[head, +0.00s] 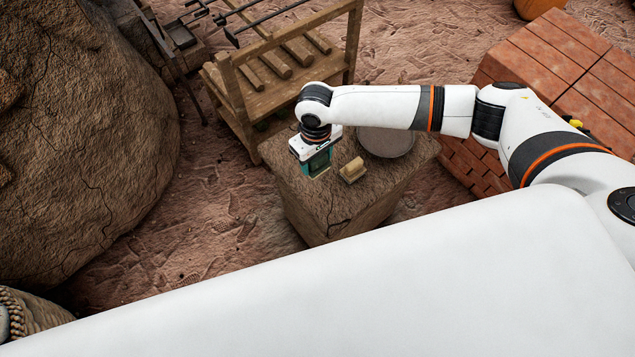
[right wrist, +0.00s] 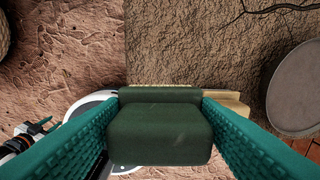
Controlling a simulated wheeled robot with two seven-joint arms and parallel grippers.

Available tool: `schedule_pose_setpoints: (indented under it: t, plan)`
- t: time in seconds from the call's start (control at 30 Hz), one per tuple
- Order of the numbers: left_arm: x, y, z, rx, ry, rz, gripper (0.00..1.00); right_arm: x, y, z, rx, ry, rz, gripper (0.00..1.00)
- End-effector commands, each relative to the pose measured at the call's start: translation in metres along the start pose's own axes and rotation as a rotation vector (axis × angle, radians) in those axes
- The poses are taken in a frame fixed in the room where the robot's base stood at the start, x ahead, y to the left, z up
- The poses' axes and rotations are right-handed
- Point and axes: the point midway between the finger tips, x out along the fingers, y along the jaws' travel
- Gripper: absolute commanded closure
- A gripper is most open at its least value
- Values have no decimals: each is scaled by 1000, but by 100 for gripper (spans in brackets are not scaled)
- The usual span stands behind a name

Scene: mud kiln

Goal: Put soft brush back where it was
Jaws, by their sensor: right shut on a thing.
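My right gripper (head: 318,168) is shut on a dark green block with a pale edge, which I take as the soft brush (right wrist: 160,134). In the right wrist view the brush sits between my two teal fingers. In the head view the gripper hangs over the left part of a stone block (head: 300,195); whether the brush touches the stone I cannot tell. A small tan wooden piece (head: 352,170) lies on the stone just right of the gripper. My left gripper (right wrist: 38,128) shows small at the left of the right wrist view; its opening is unclear.
A round grey plate (head: 386,141) lies on the stone's right part, behind the tan piece. A wooden rack (head: 240,95) stands behind the stone. Red bricks (head: 560,60) are stacked at the right, and a large mud dome (head: 80,130) fills the left.

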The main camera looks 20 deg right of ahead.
Motion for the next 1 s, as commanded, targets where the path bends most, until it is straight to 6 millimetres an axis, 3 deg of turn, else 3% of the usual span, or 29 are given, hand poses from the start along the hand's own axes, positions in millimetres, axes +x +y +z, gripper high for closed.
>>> schedule_pose_setpoints:
  t: [0.23,0.63,0.93,0.97,1.0]
  plan:
    - [4,0,2,0,-3,1,64,43,-1,0,23,-3,-1,62]
    - [10,0,2,0,-3,1,64,92,-2,0,21,-3,-1,62]
    - [10,0,2,-1,-4,1,64,100,-1,0,19,-5,0,62]
    - [10,0,2,-1,-4,1,64,100,-1,0,19,-5,0,39]
    - [10,0,2,-1,-4,1,64,100,-1,0,19,-5,0,33]
